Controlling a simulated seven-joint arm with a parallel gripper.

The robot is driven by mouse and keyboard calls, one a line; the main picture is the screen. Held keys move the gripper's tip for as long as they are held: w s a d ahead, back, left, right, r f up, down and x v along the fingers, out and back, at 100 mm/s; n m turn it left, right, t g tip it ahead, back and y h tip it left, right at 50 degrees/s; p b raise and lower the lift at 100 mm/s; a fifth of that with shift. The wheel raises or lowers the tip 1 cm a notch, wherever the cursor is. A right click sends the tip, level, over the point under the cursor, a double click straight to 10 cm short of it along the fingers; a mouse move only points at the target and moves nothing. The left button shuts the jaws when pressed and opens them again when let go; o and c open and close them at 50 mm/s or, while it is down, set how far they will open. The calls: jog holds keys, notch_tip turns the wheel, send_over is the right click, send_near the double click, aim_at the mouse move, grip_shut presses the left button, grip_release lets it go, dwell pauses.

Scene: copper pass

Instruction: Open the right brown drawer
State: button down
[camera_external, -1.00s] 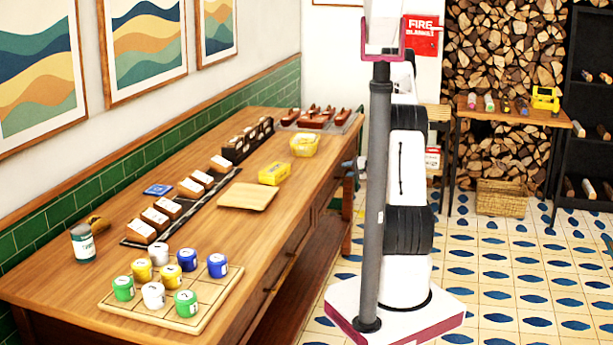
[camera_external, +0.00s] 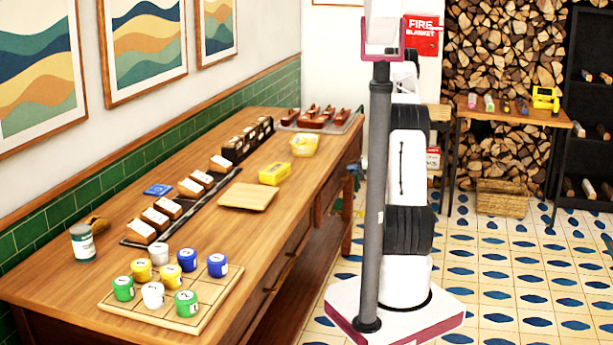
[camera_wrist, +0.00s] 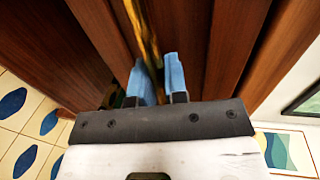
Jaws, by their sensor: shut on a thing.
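The long wooden table (camera_external: 215,255) has brown drawers along its right side in the external view. The far drawer front (camera_external: 327,197) is partly hidden by my arm. My gripper (camera_external: 350,184) is beside this far drawer, small and mostly hidden behind my arm. In the wrist view my gripper's blue fingers (camera_wrist: 156,82) are shut on a brass handle (camera_wrist: 151,45), against brown wooden panels (camera_wrist: 188,45). How far the drawer stands out is hard to tell.
On the tabletop are a board of coloured jars (camera_external: 190,310), a wooden board (camera_external: 248,196), a yellow box (camera_external: 274,173) and a yellow tub (camera_external: 304,145). The tiled floor (camera_external: 520,290) right of my base is clear.

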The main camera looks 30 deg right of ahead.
jog(key=f+v, duration=0.3)
jog(key=v, duration=1.4)
jog(key=s+d+f+v, duration=0.1)
jog(key=f+v, duration=0.3)
jog(key=v, duration=1.3)
jog(key=shift+s+d, duration=0.3)
jog(key=shift+f, duration=0.1)
jog(key=c, duration=1.2)
grip_release()
jog(key=shift+o, duration=0.2)
jog(key=v, duration=0.7)
jog(key=shift+s+d, duration=0.3)
